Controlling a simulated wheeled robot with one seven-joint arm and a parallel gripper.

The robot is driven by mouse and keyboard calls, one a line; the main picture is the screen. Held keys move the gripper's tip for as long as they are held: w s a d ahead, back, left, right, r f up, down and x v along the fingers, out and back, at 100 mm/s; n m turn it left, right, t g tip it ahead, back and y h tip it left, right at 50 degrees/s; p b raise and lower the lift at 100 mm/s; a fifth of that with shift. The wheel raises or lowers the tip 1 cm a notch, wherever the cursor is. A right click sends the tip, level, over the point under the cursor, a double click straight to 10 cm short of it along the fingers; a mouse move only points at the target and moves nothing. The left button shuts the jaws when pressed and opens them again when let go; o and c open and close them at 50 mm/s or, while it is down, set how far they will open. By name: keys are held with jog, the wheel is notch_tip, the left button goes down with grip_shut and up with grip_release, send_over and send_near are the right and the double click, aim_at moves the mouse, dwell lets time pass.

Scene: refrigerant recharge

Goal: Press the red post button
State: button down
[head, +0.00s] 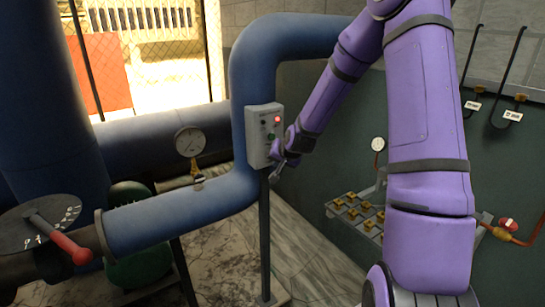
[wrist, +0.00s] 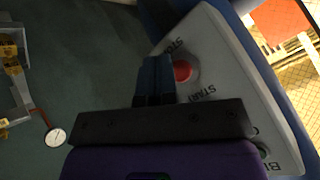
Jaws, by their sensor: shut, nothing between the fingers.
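A light grey control box (head: 262,135) stands on a thin dark post. In the wrist view the box face (wrist: 225,60) is tilted, and the red button (wrist: 182,71) lies between the words STOP and START. My gripper (head: 277,175) is beside the lower right of the box. In the wrist view my gripper's dark fingers (wrist: 156,65) are together and empty, just left of the red button. I cannot tell whether they touch the box.
Large blue pipes (head: 170,212) run behind and left of the box, with a round gauge (head: 190,141) on top. A red-handled lever (head: 66,243) is at the lower left. A manifold with yellow fittings (head: 355,212) is at the right. Tiled floor lies between.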

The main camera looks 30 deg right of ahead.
jog(key=shift+s+d, duration=0.1)
jog(key=shift+s, duration=2.35)
jog(key=s+a+r+n+g, duration=0.1)
jog(key=s+a+r+n, duration=0.1)
jog(key=s+a+r, duration=0.4)
jog(key=s+a+r+n+g, duration=0.1)
jog(key=s+a+r+n, duration=0.15)
jog(key=s+r, duration=0.55)
jog(key=s+a+r+n+g, duration=0.1)
jog(key=s+a+r+n, duration=0.1)
jog(key=s+a+r, duration=0.45)
jog(key=s+r+n, duration=0.1)
jog(key=s+r, duration=0.2)
jog(key=s, duration=0.8)
jog(key=shift+s+r+n+g+y, duration=0.3)
jog(key=shift+s+r+n, duration=0.05)
